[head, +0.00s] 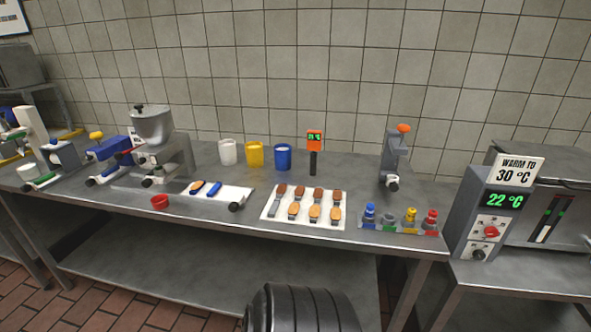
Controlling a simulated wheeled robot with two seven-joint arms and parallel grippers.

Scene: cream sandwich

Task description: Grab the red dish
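A small red dish (160,202) sits on the grey metal worktable (110,205), close to its front edge and left of the middle. It stands in front of a grey machine with a large bowl (153,145). Nothing touches the dish from above and its top is open. Neither of my grippers shows in the head view.
Right of the dish lies a white board (232,193) with small items on it. A white tray (270,205) holds several brown and tan pieces. White (228,152), yellow (255,154) and blue (283,157) cups stand behind. Bare tabletop lies left of the dish.

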